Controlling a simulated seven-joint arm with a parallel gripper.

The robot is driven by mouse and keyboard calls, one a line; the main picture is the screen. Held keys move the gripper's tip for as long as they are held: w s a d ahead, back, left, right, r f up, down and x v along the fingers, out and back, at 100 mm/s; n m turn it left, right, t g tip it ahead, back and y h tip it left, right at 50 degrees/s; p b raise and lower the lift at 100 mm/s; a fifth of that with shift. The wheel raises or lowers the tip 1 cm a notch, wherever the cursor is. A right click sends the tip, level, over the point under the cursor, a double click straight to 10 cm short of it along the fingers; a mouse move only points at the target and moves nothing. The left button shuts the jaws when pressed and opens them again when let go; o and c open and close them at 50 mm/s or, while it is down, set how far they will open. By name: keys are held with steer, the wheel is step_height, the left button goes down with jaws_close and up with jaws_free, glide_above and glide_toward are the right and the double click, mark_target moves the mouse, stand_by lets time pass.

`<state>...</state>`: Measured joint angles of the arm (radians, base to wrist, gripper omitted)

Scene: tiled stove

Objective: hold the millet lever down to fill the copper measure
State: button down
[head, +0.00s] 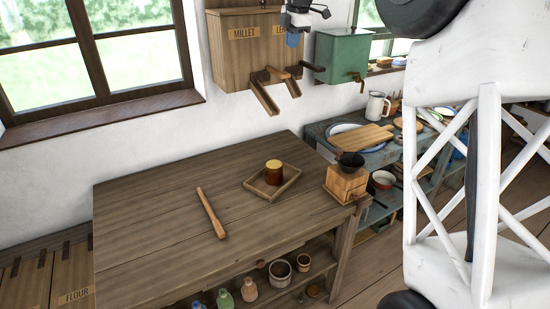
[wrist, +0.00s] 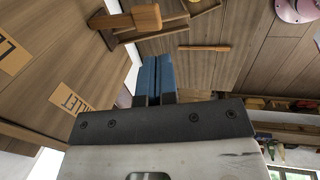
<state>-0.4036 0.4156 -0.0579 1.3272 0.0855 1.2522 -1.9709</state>
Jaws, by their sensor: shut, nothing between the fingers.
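The wooden wall box (head: 228,62) bears a MILLET label (head: 243,33) and a second, partly covered label starting with L. Below its front are wooden levers (head: 277,73) and two sloping chutes (head: 264,97). My gripper (head: 292,40), with blue fingers, is shut and empty in front of the box's right part, above the levers. In the wrist view the fingers (wrist: 155,78) are together, and a lever's block-like end (wrist: 146,17) lies beyond the tips, apart from them.
The wooden table (head: 140,220) carries a shallow tray (head: 258,187), a loose stick (head: 210,213) and a wooden grinder (head: 346,183). A green tank (head: 341,55) with a tap hangs right of the box. Its left half is bare. Pots and bottles stand on the shelf beneath.

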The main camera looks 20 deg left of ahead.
stand_by(0.4)
step_height(320, 180, up, 4)
steer(key=r+g+h, duration=0.1)
steer(key=g+h, duration=0.1)
glide_above(284, 73)
steer(key=shift+w+a+f, duration=0.1)
steer(key=shift+w+f, duration=0.1)
steer(key=shift+f, duration=0.05)
steer(key=shift+f, duration=0.1)
stand_by(0.6)
step_height(284, 73, down, 14)
steer(key=shift+r, duration=0.1)
stand_by(0.7)
